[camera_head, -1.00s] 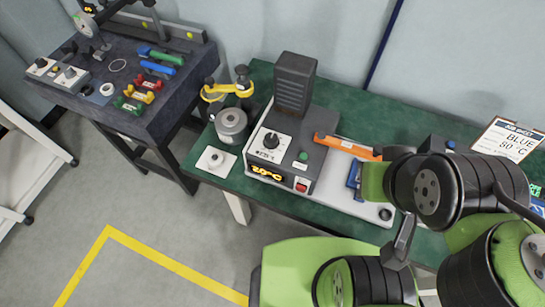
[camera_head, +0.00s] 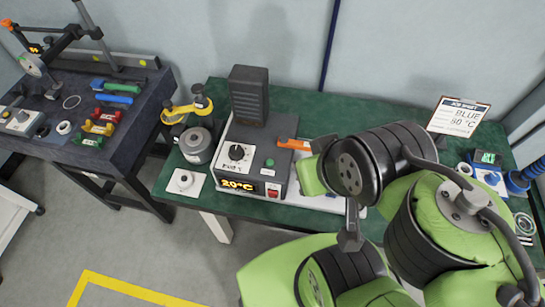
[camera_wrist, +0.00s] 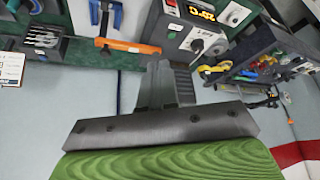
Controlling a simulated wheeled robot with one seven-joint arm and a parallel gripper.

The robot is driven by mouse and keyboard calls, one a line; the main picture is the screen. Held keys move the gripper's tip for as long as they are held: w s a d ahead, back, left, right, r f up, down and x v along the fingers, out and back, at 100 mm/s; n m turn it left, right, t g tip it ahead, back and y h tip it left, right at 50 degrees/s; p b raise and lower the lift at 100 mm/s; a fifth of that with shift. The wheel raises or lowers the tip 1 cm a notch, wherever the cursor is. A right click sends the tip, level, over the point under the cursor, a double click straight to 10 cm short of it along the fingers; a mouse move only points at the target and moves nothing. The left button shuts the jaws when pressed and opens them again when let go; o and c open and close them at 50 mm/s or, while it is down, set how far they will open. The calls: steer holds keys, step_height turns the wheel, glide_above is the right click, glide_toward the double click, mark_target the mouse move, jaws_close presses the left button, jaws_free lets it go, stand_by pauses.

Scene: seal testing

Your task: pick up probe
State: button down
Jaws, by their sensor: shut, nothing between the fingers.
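I cannot tell for sure which thing is the probe. An orange-handled tool (camera_head: 294,144) lies beside the grey control box (camera_head: 235,155) and is partly hidden by my arm; the wrist view also shows its orange bar (camera_wrist: 128,46). At the right end of the green bench stands a small device with a green display (camera_head: 487,157), with a blue coiled part (camera_head: 520,180) beside it. My gripper (camera_head: 352,205) is shut and empty in front of the bench, apart from these things. Its grey fingers also show in the wrist view (camera_wrist: 166,72).
A dark table (camera_head: 135,140) with coloured tools stands left. My arm hides the bench's middle and front right.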

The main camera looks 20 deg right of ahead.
steer(key=c, duration=1)
jaws_free()
steer(key=shift+o, duration=0.4)
steer(key=w+d+m+g, duration=0.1)
steer(key=w+d+m, duration=0.4)
steer(key=d+m, duration=0.2)
steer(key=shift+d+g+h+b, duration=0.3)
steer(key=shift+d+g+h, duration=0.1)
steer(key=shift+d, duration=0.2)
steer(key=s+d+f+m+g, duration=0.1)
steer(key=s+d+f+m, duration=0.15)
steer(key=d+m, duration=0.4)
steer(key=s+d+f+m+g+b, duration=0.1)
steer(key=d+f+m+g, duration=0.2)
steer(key=d, duration=0.7)
steer(key=s+d+f+m, duration=0.1)
steer(key=d+f+m, duration=0.35)
steer(key=d, duration=0.45)
steer(key=shift+y, duration=0.4)
steer(key=f+b, duration=0.1)
steer(key=f, duration=0.3)
steer(key=f+b, duration=0.1)
steer(key=f, duration=0.4)
steer(key=a+f+b, duration=0.1)
steer(key=f, duration=0.4)
steer(key=shift+s+f, duration=0.1)
steer(key=shift+s, duration=0.3)
steer(key=shift+w+d+f, duration=0.1)
steer(key=shift+f, duration=0.3)
